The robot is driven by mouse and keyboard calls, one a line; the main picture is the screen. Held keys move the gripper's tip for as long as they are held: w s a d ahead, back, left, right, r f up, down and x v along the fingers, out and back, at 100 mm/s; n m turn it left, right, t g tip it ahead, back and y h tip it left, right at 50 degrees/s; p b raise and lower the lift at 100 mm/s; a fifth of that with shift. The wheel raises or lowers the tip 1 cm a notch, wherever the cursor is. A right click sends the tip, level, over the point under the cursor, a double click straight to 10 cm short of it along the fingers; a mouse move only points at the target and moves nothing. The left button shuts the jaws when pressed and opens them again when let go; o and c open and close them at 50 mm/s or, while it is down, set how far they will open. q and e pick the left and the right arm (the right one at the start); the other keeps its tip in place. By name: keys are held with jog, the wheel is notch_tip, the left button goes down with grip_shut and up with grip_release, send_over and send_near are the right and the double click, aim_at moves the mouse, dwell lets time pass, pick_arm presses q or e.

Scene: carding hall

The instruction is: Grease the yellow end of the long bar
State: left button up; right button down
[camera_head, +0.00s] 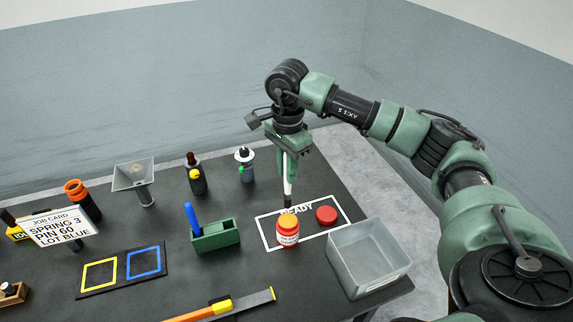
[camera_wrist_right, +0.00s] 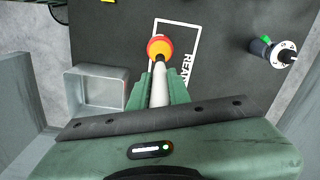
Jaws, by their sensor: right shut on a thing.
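My right gripper (camera_head: 288,150) points down and is shut on a white stick (camera_head: 288,180) with a dark tip. The tip is at or just above the mouth of a small red jar (camera_head: 288,236) with a white label and orange-yellow top; I cannot tell if it touches. In the right wrist view the stick (camera_wrist_right: 160,88) runs from the gripper (camera_wrist_right: 162,82) to the jar (camera_wrist_right: 153,45). A round red lid (camera_head: 326,215) lies right of the jar. The long bar (camera_head: 250,302) lies at the front edge, grey with yellow and orange parts. My left gripper is out of view.
A grey bin (camera_head: 360,238) stands at right, also in the wrist view (camera_wrist_right: 95,108).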

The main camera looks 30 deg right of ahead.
aim_at(288, 198)
notch_tip(288, 198, down, 4)
jog(key=shift+d+r+b, duration=0.15)
jog(key=shift+b, duration=0.7)
jog(key=shift+f+b, duration=0.4)
jog(key=shift+f, duration=0.45)
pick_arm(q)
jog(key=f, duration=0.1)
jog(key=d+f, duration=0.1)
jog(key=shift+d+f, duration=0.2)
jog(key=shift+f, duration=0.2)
pick_arm(e)
jog(key=shift+f, duration=0.1)
pick_arm(q)
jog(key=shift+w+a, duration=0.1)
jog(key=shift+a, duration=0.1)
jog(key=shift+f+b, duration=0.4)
jog(key=shift+b, duration=0.05)
pick_arm(e)
jog(key=shift+f, duration=0.45)
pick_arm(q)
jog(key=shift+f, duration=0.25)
pick_arm(e)
jog(key=shift+s+f, duration=0.1)
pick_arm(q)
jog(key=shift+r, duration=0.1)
